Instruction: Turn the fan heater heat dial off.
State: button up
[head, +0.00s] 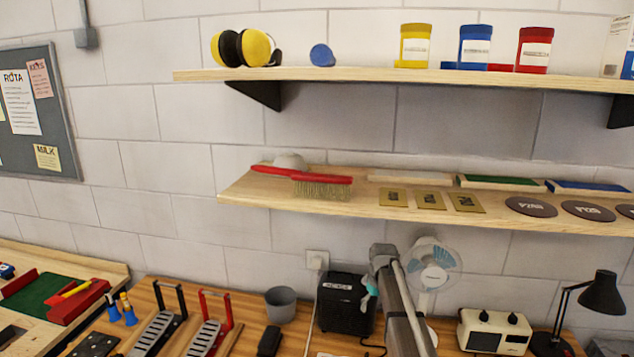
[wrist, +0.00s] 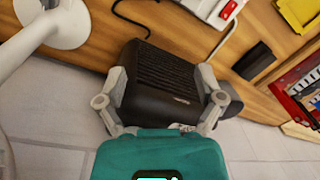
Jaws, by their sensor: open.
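A black box with a ribbed face, which looks like the fan heater (head: 337,306), stands on the wooden bench against the wall in the head view. It also shows in the wrist view (wrist: 160,92), with a small pale label. I cannot make out a heat dial on it in either view. My gripper (head: 367,296) is at the box's right side in the head view, and my arm hides the area just right of it. In the wrist view my gripper (wrist: 162,72) is open, its two fingers apart on either side of the box's image. Contact cannot be told.
A white desk fan (head: 433,270) stands right of my arm, a grey pot (head: 281,304) left of the box. A cream box with two dark knobs (head: 493,330) and a black lamp (head: 602,294) are farther right. A shelf (head: 300,205) overhangs the bench. A red-switched power strip (wrist: 228,10) lies nearby.

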jog(key=s+f+m+b, duration=0.1)
jog(key=s+f+b, duration=0.2)
jog(key=s, duration=0.6)
jog(key=s+f+m+b, duration=0.1)
jog(key=s+f+b, duration=0.3)
jog(key=s, duration=0.5)
jog(key=s+f+m+h+b, duration=0.1)
jog(key=s+f+b, duration=0.3)
jog(key=s, duration=0.6)
jog(key=shift+a+f+m, duration=0.2)
jog(key=shift+a+m, duration=0.15)
jog(key=shift+m, duration=0.25)
